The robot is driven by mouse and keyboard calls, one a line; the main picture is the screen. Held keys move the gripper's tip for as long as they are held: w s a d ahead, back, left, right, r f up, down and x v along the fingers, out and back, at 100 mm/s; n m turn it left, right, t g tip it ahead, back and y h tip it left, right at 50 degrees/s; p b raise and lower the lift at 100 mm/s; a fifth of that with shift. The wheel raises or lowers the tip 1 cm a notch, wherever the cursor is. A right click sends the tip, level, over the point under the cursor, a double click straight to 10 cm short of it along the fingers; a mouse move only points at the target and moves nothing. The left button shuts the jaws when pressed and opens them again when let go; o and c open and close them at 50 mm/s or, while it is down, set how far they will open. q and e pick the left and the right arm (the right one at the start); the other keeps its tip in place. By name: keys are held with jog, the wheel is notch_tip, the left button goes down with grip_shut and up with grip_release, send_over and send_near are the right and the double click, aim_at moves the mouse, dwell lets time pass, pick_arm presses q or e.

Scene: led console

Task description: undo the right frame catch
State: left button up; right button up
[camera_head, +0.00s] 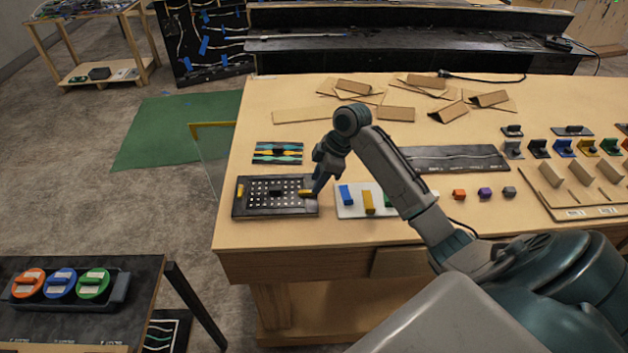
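The console is a black panel (262,211) with a grid of pale dots, lying near the left front of the wooden table. A small yellow catch (305,193) sits at its right edge. Another small yellow piece (240,190) is at its left edge. My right gripper (314,192) reaches down from above at the right catch, its tip close to or touching it. The gripper is too small and turned too far to show whether its fingers are open or shut. My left gripper is not in view.
A white tray (347,211) with coloured blocks lies just right of the console. A striped panel (277,153) lies behind it. A clear panel with a yellow top edge (212,125) stands at the table's left edge. Cardboard pieces (395,114) lie at the back.

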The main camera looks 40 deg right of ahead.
aim_at(307, 193)
jog(key=shift+x, duration=1.1)
jog(key=shift+f, duration=0.3)
jog(key=shift+w, duration=0.1)
grip_shut()
jog(key=shift+a, duration=0.1)
jog(key=shift+p, duration=0.35)
